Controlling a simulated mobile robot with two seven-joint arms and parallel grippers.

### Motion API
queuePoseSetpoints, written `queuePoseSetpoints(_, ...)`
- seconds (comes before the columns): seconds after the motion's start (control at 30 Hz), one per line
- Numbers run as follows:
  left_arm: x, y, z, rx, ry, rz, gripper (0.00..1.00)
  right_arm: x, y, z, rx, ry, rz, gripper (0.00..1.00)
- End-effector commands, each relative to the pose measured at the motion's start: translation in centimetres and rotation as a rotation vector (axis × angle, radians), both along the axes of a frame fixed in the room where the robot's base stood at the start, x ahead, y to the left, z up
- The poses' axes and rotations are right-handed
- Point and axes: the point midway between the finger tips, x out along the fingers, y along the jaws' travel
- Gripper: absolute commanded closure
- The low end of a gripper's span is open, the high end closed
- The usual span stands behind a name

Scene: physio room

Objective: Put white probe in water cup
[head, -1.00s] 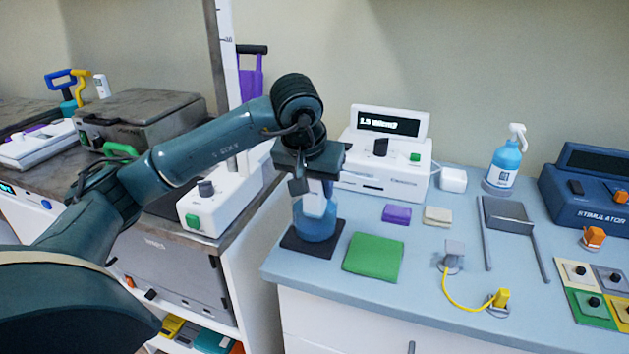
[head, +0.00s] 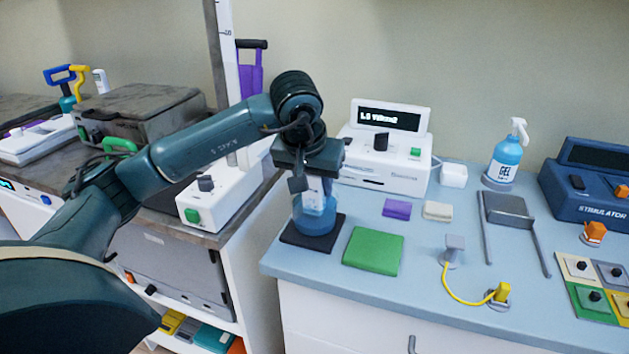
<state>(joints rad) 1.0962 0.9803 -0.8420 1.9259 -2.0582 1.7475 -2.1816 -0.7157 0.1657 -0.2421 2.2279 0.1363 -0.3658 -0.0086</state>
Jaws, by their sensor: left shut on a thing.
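The water cup (head: 316,226) is a clear blue cup standing on a dark square mat (head: 294,238) near the left end of the blue-grey counter. My left gripper (head: 306,182) is directly above the cup, pointing down, and is shut on the white probe (head: 314,193). The probe hangs roughly upright, with its lower part within the outline of the cup's mouth. I cannot tell how deep its tip sits. The fingers partly hide the probe's upper end and the cup's rim. My right gripper is not in view.
A white device with a display (head: 385,150) stands right behind the cup. A green pad (head: 373,251) lies just right of the mat, with purple (head: 397,209) and beige (head: 438,211) pads beyond. A gel bottle (head: 506,158) and stimulator (head: 590,190) stand further right.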

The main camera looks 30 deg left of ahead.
Motion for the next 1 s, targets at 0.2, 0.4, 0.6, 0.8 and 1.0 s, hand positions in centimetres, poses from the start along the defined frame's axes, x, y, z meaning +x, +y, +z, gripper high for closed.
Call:
queuePoseSetpoints(0.2, 0.03, 0.03, 0.08, 0.000, -0.002, 0.001, 0.93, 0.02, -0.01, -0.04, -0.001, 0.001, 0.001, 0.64)
queuePoseSetpoints(0.4, 0.03, 0.00, 0.06, 0.000, -0.002, 0.000, 0.93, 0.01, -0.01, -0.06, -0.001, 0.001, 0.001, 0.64)
queuePoseSetpoints(0.6, 0.03, 0.00, 0.02, -0.001, -0.001, 0.000, 0.93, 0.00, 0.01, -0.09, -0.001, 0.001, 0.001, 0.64)
queuePoseSetpoints(0.8, 0.02, -0.01, -0.23, 0.000, -0.001, 0.000, 0.93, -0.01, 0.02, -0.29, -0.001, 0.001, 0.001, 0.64)
queuePoseSetpoints(1.0, 0.02, -0.01, -0.54, 0.000, -0.001, 0.000, 0.93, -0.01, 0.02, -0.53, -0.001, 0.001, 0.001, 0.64)
